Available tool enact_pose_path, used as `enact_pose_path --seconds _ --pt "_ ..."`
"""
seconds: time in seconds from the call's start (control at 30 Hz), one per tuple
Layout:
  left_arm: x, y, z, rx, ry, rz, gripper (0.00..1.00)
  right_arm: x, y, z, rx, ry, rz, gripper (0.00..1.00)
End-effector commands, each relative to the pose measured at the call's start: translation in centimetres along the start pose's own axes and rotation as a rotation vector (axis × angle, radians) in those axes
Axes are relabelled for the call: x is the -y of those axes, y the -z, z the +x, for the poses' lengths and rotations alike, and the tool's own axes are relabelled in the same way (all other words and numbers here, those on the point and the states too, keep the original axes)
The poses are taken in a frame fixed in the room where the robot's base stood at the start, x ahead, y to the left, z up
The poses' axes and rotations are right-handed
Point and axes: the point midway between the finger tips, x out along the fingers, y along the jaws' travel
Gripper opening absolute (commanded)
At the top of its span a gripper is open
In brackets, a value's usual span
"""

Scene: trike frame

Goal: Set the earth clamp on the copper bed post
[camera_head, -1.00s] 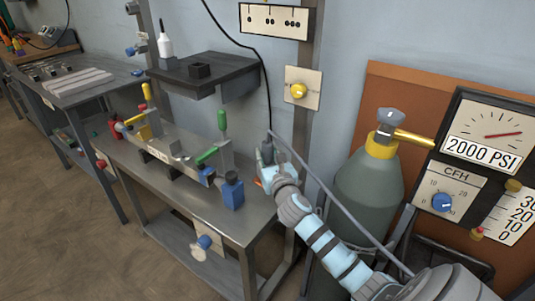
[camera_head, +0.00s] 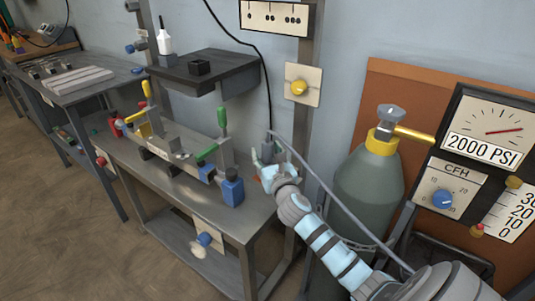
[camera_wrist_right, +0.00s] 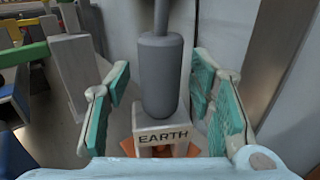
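The earth clamp (camera_head: 267,148) stands upright at the right end of the bench, its grey cable rising from the top. In the right wrist view its dark grey handle (camera_wrist_right: 160,75) sits above a pale block marked EARTH (camera_wrist_right: 163,136). Copper-coloured parts (camera_wrist_right: 190,150) show under and beside that block; how the clamp meets the post is mostly hidden. My right gripper (camera_head: 272,170) is open. Its two teal-padded fingers (camera_wrist_right: 163,105) stand on either side of the clamp, with gaps between pads and handle. My left gripper is not in view.
A metal bench (camera_head: 190,195) carries a long fixture (camera_head: 172,155) with yellow and green handled clamps and a blue block (camera_head: 232,190), left of my right gripper. A dark shelf (camera_head: 225,75) overhangs behind. A gas cylinder (camera_head: 370,190) stands to the right.

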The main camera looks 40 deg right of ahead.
Motion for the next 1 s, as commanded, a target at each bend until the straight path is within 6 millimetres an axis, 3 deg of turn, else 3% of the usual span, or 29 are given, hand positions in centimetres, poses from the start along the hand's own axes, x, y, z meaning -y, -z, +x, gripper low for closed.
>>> enact_pose_path --seconds 0.3,0.37,0.7,0.83,1.0 --pt "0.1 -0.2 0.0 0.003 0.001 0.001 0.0 0.0 0.1 -0.6 -0.002 0.0 -0.001 0.5" --pt "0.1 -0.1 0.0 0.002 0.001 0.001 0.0 0.0 0.2 -1.5 -0.003 0.0 -0.002 0.5" --pt "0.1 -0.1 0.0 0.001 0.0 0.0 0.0 0.0 0.1 -10.3 -0.002 -0.002 0.0 0.5" --pt "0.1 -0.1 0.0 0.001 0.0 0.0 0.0 0.0 0.1 -11.8 -0.001 0.0 0.0 0.5" --pt "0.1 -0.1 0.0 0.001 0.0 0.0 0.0 0.0 0.0 -12.1 -0.001 0.0 0.0 0.5"
